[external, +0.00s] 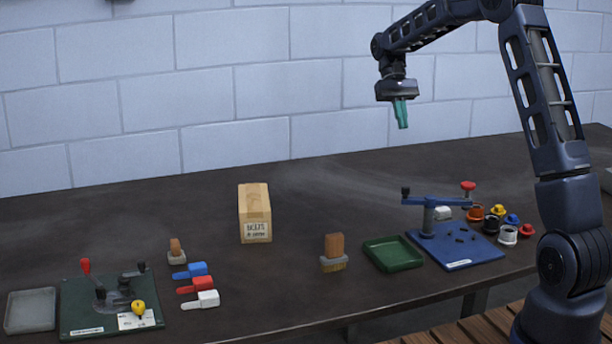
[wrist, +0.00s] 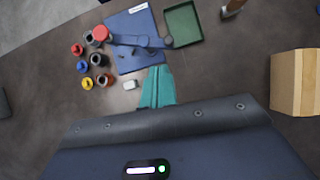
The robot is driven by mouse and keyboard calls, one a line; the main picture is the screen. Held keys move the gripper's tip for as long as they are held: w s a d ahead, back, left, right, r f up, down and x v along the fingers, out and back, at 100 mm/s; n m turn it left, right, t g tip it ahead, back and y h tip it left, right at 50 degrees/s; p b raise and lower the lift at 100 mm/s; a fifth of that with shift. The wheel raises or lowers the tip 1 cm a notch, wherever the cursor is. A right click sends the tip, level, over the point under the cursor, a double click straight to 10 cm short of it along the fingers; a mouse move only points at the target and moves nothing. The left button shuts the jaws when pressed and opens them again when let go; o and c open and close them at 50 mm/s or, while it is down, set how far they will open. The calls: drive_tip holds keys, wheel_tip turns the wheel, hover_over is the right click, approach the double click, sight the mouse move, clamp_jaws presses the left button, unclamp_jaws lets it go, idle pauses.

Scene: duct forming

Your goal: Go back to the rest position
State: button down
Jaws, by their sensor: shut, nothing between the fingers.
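My gripper (external: 401,113) has teal fingers and hangs high above the back right of the dark table, pointing down. Its fingers are shut with nothing between them. In the wrist view the teal fingers (wrist: 157,88) show at the lower middle, over bare table close to a small white block. My arm rises from the right side of the external view and bends over to the left. Nothing touches the gripper.
Below stand a blue plate (external: 458,246) with a lever tool, several coloured cups (external: 492,224) and a green tray (external: 393,253). A cardboard box (external: 255,212), a brush (external: 334,253), coloured clips (external: 195,285) and a green fixture plate (external: 80,312) lie left. The wall is behind.

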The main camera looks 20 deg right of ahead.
drive_tip(key=s+d+r+t, duration=0.1)
drive_tip(key=s+r+t, duration=0.2)
drive_tip(key=s+r, duration=0.5)
drive_tip(key=s+d+r+t, duration=0.2)
drive_tip(key=s+r+t, duration=0.1)
drive_tip(key=s, duration=0.9)
drive_tip(key=s+d+f+t, duration=0.1)
drive_tip(key=s+t, duration=0.1)
drive_tip(key=s, duration=0.8)
drive_tip(key=s+d+f+n+t, duration=0.1)
drive_tip(key=s+f+t, duration=0.1)
drive_tip(key=s, duration=0.8)
drive_tip(key=shift+d+f+t+h, duration=0.15)
drive_tip(key=shift+f+t+h, duration=0.2)
drive_tip(key=shift+t, duration=0.35)
drive_tip(key=shift+r, duration=0.1)
